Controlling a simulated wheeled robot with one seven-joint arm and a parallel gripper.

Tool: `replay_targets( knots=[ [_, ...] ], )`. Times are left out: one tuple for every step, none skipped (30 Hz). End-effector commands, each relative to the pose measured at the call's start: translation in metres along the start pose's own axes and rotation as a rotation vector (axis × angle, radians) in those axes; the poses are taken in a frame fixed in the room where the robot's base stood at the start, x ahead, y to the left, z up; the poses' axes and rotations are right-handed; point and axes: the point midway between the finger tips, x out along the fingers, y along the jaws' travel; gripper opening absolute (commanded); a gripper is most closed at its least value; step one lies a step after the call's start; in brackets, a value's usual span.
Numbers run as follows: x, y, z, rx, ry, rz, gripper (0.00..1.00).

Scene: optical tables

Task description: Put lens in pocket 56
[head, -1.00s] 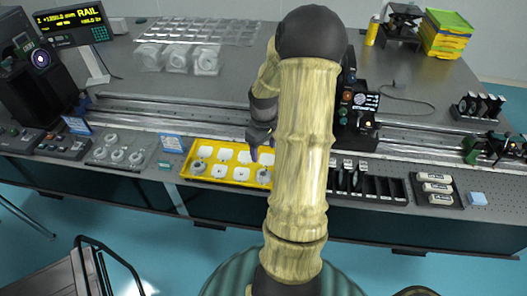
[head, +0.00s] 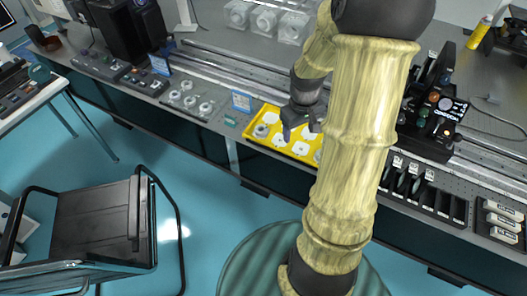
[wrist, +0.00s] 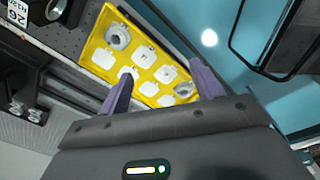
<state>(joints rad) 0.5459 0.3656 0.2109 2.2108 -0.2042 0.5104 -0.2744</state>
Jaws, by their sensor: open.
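A yellow tray (head: 250,134) with white square pads lies along the front edge of the optical table. In the wrist view the tray (wrist: 87,57) is beyond my fingers, with a grey ring-shaped mount (wrist: 118,37) at one corner and another round part (wrist: 185,90) near a fingertip. My gripper (head: 303,128) is over or just behind the tray; in the wrist view its two fingers (wrist: 162,88) are apart with nothing between them. My arm hides the tray's right end. No pocket number 56 is readable, and I cannot tell which part is the lens.
A clear plate with several ring parts (head: 190,101) lies left of the tray. A black slotted rack (head: 440,200) is to the right. Long rails (head: 230,80) run behind. A black chair (head: 100,225) stands on the floor at lower left.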

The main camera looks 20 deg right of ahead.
Motion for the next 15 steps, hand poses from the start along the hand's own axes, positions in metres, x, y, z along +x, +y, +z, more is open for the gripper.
replay_targets(
  knots=[
    [-0.009, -0.021, 0.002, -0.003, 0.018, 0.008, 0.66],
    [-0.014, -0.033, 0.004, 0.002, 0.027, 0.010, 0.66],
    [-0.019, -0.047, 0.006, 0.010, 0.041, 0.012, 0.66],
    [-0.024, -0.057, 0.009, 0.015, 0.053, 0.012, 0.66],
    [-0.028, -0.067, 0.012, 0.023, 0.064, 0.012, 0.66],
    [-0.033, -0.080, 0.016, 0.031, 0.081, 0.009, 0.66],
    [-0.036, -0.090, 0.020, 0.038, 0.092, 0.007, 0.66],
    [-0.039, -0.099, 0.025, 0.045, 0.103, 0.003, 0.66],
    [-0.043, -0.110, 0.030, 0.056, 0.120, -0.003, 0.66],
    [-0.046, -0.118, 0.034, 0.062, 0.132, -0.008, 0.66],
    [-0.049, -0.125, 0.039, 0.071, 0.141, -0.013, 0.66],
    [-0.051, -0.133, 0.043, 0.078, 0.153, -0.020, 0.66],
    [-0.053, -0.138, 0.046, 0.085, 0.161, -0.025, 0.66],
    [-0.054, -0.142, 0.049, 0.091, 0.165, -0.030, 0.66],
    [-0.055, -0.145, 0.052, 0.096, 0.171, -0.034, 0.66]
  ],
)
